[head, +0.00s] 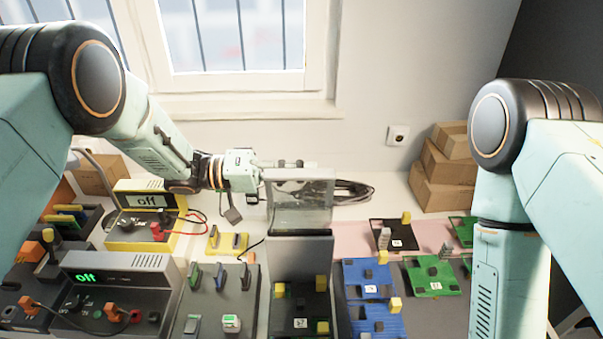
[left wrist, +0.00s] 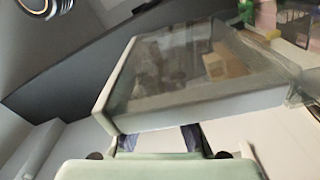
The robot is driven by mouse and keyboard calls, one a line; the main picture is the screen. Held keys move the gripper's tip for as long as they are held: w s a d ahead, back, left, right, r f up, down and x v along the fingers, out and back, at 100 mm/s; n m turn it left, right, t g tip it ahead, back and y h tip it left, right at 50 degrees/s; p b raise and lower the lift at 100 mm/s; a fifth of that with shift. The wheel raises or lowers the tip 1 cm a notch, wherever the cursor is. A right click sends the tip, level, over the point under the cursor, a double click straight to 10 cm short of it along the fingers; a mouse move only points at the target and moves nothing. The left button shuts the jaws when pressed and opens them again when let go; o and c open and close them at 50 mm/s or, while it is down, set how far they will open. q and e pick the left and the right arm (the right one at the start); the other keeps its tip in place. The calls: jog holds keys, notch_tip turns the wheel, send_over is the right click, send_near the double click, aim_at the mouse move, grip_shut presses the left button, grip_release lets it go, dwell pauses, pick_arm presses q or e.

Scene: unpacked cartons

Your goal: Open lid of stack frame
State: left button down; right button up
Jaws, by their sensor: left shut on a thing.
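The stack frame (head: 300,250) is a grey block-shaped unit in the middle of the bench in the head view. Its lid (head: 300,208), a clear panel with a pale grey rim, stands raised and roughly upright at the back of the frame. My left gripper (head: 262,187) is at the lid's upper left and shut on the lid. In the left wrist view the lid (left wrist: 195,75) fills the middle, its rim edge at the fingers (left wrist: 160,139). The fingertips are partly hidden there. My right arm comes down at the right; its gripper is out of view.
Two power units reading "off" (head: 145,222) (head: 120,290) stand left of the frame. Circuit boards with small blocks, blue (head: 367,278) and green (head: 432,275), lie to the right. A black cable (head: 350,190) lies behind. Cartons (head: 447,170) are stacked at the back right.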

pick_arm(q)
jog(key=shift+w, duration=0.55)
jog(key=c, duration=1.4)
grip_release()
jog(key=shift+d, duration=0.1)
jog(key=a, duration=1.2)
jog(key=shift+a, duration=0.15)
